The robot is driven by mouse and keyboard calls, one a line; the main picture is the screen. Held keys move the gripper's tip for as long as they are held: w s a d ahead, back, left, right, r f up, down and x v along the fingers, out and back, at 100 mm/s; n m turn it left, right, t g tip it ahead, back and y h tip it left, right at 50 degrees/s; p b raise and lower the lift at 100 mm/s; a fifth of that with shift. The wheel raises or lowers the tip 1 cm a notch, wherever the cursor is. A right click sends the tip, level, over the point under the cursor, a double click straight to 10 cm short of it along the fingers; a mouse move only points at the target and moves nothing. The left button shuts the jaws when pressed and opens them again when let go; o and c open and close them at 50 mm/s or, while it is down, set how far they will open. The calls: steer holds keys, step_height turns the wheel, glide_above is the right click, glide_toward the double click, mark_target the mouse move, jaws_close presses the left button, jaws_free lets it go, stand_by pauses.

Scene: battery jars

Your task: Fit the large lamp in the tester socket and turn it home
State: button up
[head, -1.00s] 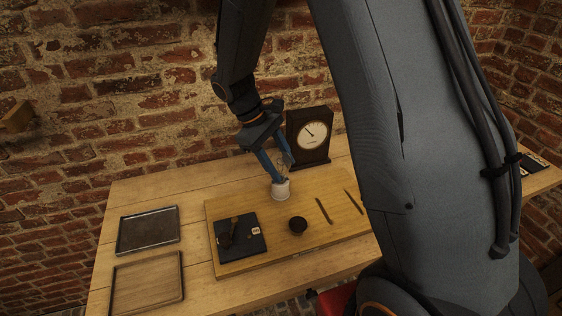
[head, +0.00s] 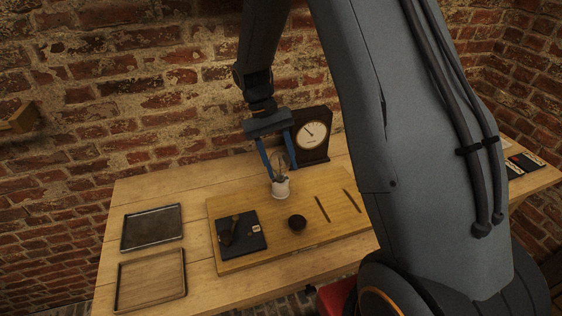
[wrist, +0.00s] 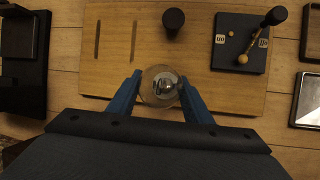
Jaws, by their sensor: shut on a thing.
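The large lamp (head: 281,164) is a clear glass bulb, upright at the top of the white tester socket (head: 281,189) on the wooden board. How deep its base sits in the socket cannot be told. My gripper (head: 279,168) points down from above, with its blue fingers on either side of the glass. In the wrist view the lamp (wrist: 160,86) lies between the fingertips of my gripper (wrist: 160,92), which is shut on it. The socket is hidden beneath the lamp there.
A dark dial meter (head: 311,137) stands close behind the socket. On the board (head: 272,258) are a dark round knob (head: 297,223), a black switch plate (head: 254,243) with a lever, and two slots. Two trays (head: 151,205) lie at the left of the table.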

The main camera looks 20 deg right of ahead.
steer(key=shift+f, duration=0.1)
steer(key=o, duration=1.2)
steer(key=shift+o, duration=0.2)
steer(key=b+v, duration=0.2)
steer(key=v, duration=0.4)
steer(key=shift+w+a+r, duration=0.1)
steer(key=shift+w+r, duration=0.1)
steer(key=shift+r, duration=0.05)
steer(key=s+d+f+t+y, duration=0.1)
steer(key=s+t, duration=0.5)
steer(key=s, duration=0.9)
steer(key=shift+s+n+y, duration=0.35)
steer(key=shift+n+y, duration=0.05)
steer(key=shift+y, duration=0.1)
